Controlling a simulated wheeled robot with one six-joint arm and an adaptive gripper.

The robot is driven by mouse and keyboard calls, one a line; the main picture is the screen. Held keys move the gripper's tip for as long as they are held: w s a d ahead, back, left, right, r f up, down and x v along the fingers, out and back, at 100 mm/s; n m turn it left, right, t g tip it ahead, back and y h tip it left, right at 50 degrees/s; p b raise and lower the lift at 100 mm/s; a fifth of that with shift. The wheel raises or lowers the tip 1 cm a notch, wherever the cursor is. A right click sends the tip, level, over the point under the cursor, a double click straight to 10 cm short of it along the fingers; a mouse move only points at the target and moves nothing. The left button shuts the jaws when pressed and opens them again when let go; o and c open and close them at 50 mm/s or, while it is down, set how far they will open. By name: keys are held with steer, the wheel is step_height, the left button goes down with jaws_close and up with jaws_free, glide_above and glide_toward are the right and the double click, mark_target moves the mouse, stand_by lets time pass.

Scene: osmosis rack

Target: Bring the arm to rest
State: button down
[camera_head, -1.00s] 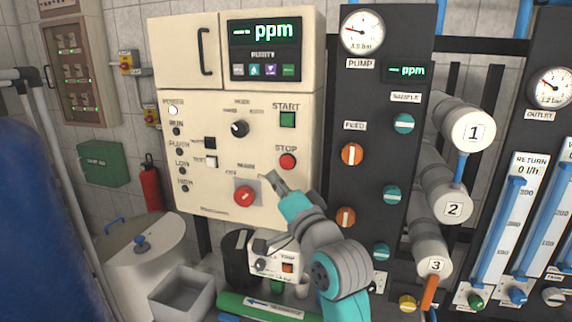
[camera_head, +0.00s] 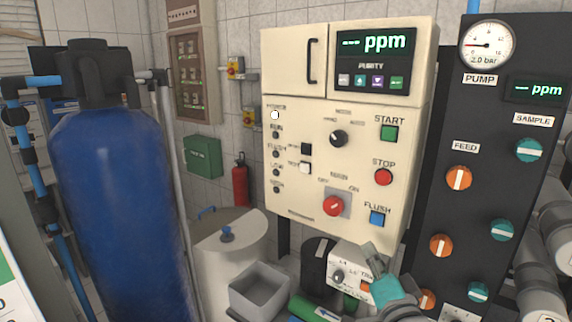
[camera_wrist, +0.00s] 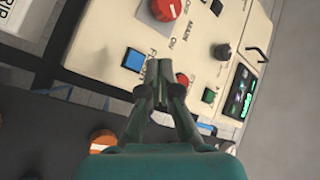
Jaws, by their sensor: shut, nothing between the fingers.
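My gripper (camera_head: 373,252) is at the lower right of the head view, in front of the lower edge of the cream control panel (camera_head: 300,195). Its grey fingers are together and empty, pointing up and to the left. In the wrist view the shut fingertips (camera_wrist: 158,68) appear over the panel, between the blue FLUSH button (camera_wrist: 133,59) and the red STOP button (camera_wrist: 183,79). I cannot tell any contact with the panel. Most of my arm is cut off by the bottom edge of the head view.
A small white box with a knob (camera_head: 338,275) is close behind my gripper. A grey open bin (camera_head: 262,292) and white tank (camera_head: 225,255) stand left of it. The dark pump panel (camera_head: 455,130) with valves and white cylinders is at right. A blue tank (camera_head: 115,200) stands left.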

steer(key=s+f+n+g+h, duration=0.2)
steer(key=s+f+n, duration=0.2)
steer(key=s+f, duration=1.85)
steer(key=s+f+n+g, duration=0.2)
steer(key=s+n, duration=0.3)
steer(key=s, duration=2)
steer(key=shift+s+d+f+g, duration=0.2)
steer(key=shift+s+f+g, duration=0.15)
steer(key=shift+f, duration=0.25)
